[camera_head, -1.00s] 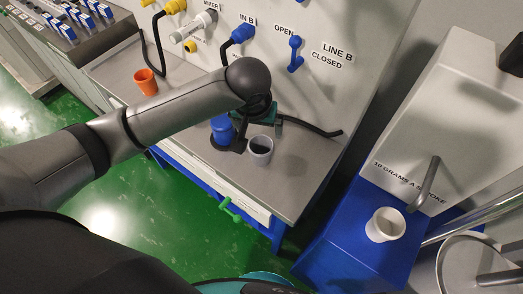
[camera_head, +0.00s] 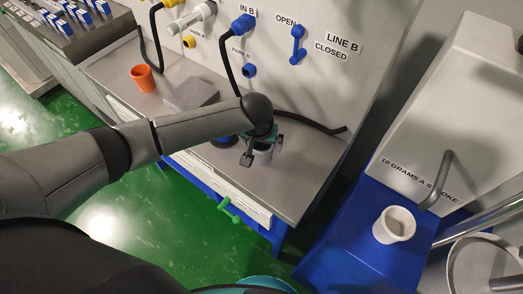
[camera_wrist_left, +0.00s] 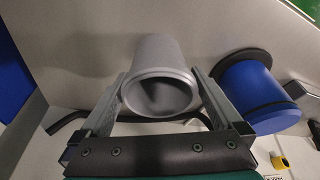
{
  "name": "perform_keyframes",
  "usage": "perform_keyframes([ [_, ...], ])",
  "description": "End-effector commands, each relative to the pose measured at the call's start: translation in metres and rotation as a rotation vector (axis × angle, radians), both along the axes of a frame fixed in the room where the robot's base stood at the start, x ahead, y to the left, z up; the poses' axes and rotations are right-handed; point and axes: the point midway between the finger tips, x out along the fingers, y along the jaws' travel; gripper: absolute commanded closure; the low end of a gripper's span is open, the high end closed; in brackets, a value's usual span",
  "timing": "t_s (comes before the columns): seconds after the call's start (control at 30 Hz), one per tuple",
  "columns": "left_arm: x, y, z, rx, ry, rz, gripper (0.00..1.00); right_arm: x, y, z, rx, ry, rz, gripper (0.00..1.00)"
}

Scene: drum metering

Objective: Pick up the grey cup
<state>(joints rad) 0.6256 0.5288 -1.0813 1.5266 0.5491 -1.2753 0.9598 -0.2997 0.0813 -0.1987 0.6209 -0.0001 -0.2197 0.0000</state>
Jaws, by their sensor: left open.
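The grey cup (camera_head: 264,147) stands on the grey counter (camera_head: 310,165), partly hidden behind my left gripper in the head view. In the left wrist view the grey cup (camera_wrist_left: 160,75) lies between the two fingers, its dark open mouth facing the camera. My left gripper (camera_head: 262,153) is open, with one finger on each side of the cup. It also shows in the left wrist view (camera_wrist_left: 160,88). I cannot tell whether either finger touches the cup. My right gripper is not in view.
A blue cylinder with a dark rim (camera_wrist_left: 258,95) is close beside the cup. An orange cup (camera_head: 143,78) and a grey block (camera_head: 192,93) are farther left on the counter. A black hose (camera_head: 312,123) runs behind. A white cup (camera_head: 392,226) stands on the blue stand at right.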

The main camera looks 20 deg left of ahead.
Motion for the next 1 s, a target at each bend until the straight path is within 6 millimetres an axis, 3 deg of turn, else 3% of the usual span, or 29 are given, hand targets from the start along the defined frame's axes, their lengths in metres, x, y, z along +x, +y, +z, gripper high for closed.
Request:
perform_keyframes([
  [0.33, 0.0024, -0.0001, -0.0064, -0.001, -0.001, -0.001, 0.01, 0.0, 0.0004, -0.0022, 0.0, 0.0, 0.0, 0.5],
  [1.0, 0.002, 0.0003, -0.0066, 0.001, 0.0, -0.001, 0.76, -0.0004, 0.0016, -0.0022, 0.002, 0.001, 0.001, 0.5],
])
